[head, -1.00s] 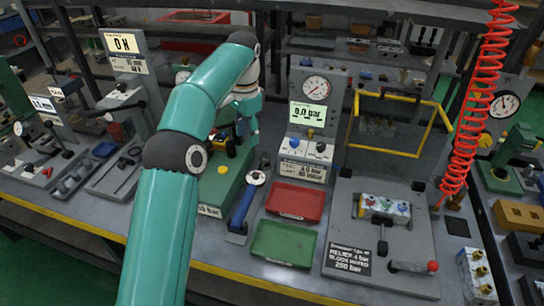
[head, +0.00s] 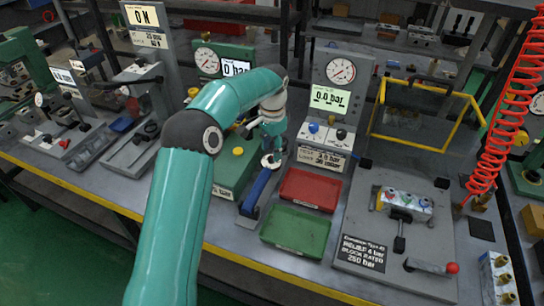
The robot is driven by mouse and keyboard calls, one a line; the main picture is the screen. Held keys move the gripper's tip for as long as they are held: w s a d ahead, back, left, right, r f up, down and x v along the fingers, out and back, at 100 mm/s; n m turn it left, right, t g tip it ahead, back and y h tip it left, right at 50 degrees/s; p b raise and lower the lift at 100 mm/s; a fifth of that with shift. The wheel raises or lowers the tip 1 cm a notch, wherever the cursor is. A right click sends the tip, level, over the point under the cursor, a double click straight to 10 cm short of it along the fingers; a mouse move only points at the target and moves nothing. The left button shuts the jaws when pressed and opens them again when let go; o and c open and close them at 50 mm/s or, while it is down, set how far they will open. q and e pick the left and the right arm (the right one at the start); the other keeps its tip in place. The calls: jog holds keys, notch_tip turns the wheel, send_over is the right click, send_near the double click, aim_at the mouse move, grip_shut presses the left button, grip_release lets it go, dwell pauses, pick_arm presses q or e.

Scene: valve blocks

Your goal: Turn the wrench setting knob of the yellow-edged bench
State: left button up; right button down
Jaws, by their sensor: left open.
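The wrench (head: 258,188) lies on the yellow-edged bench (head: 150,197), with a blue body slanting up to a pale round end. Its setting knob (head: 270,161) appears to be at that upper end, partly covered by my gripper. My left gripper (head: 272,150) points down, open, right at the knob end. Its fingertips are small and partly hidden, so I cannot tell whether they touch the knob or stand around it. My right gripper is not in view.
A red tray (head: 310,189) and a green tray (head: 296,233) lie right of the wrench. A gauge block (head: 336,90) stands behind them. A plate with a valve block (head: 405,203) and a red-tipped lever (head: 452,268) is further right. A red coiled hose (head: 497,140) hangs at right.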

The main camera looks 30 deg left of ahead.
aim_at(271, 158)
pick_arm(q)
jog(key=shift+f, duration=1.5)
jog(key=shift+c, duration=0.2)
grip_shut()
